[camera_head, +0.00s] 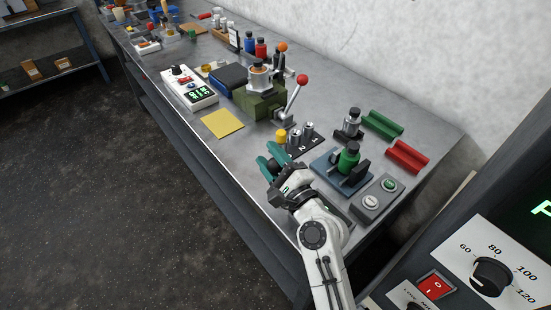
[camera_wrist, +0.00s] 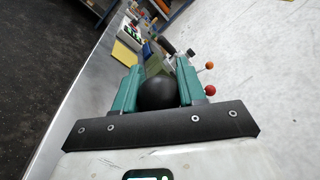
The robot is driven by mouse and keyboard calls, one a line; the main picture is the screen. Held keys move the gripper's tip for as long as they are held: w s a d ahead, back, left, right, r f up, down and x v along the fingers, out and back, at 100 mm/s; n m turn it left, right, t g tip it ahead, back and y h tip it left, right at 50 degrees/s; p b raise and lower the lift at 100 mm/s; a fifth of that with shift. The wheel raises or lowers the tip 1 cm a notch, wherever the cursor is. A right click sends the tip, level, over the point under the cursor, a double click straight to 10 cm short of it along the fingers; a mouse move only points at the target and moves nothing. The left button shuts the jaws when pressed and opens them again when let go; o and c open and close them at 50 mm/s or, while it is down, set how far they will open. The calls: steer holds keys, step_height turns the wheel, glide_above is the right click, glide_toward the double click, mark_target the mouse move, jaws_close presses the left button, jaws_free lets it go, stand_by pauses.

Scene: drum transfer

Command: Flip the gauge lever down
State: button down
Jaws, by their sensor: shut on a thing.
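A lever with a red ball knob (camera_head: 302,78) stands raised and tilted beside a green block (camera_head: 258,102) that carries a silver fixture (camera_head: 259,77). The red knob also shows in the wrist view (camera_wrist: 210,90). Farther back is an orange ball knob (camera_head: 282,47), also in the wrist view (camera_wrist: 209,65). No label shows which one is the gauge lever.
A numbered black rack (camera_head: 306,143) with silver cylinders stands close to my gripper. A yellow pad (camera_head: 222,123) lies left, near clear bench top.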

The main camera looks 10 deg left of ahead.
steer(key=shift+s+a+f, duration=0.1)
steer(key=shift+s+f, duration=0.1)
steer(key=shift+f, duration=0.05)
stand_by(0.3)
steer(key=c, duration=0.7)
jaws_free()
steer(key=shift+r, duration=0.1)
steer(key=shift+o, duration=0.2)
steer(key=b+v, duration=0.2)
steer(key=v, duration=0.8)
steer(key=shift+s+d, duration=0.25)
